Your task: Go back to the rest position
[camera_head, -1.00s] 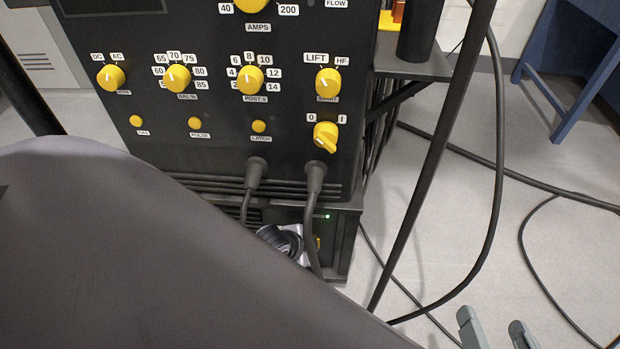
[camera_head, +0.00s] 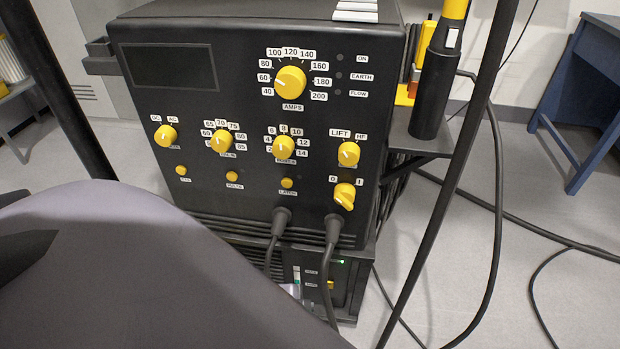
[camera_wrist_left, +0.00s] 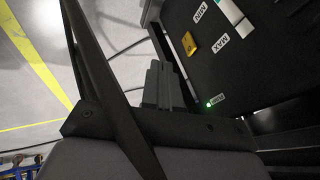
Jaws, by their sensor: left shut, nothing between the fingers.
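My left gripper (camera_wrist_left: 163,84) shows in the left wrist view. Its dark grey fingers are together with nothing between them. They are beside the lower black unit (camera_wrist_left: 265,62), which carries MIN and MAX labels and a lit green lamp (camera_wrist_left: 208,104). I cannot tell if they touch it. In the head view a large grey part of my own arm covers the lower left, and I cannot make out the left fingers there. My right gripper is in neither current view.
A black welding machine (camera_head: 150,140) with yellow knobs stands ahead, above the lower unit (camera_head: 348,290). Two thick cables hang from its front. A dark slanted pole (camera_head: 452,160) and a loose cable stand at right.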

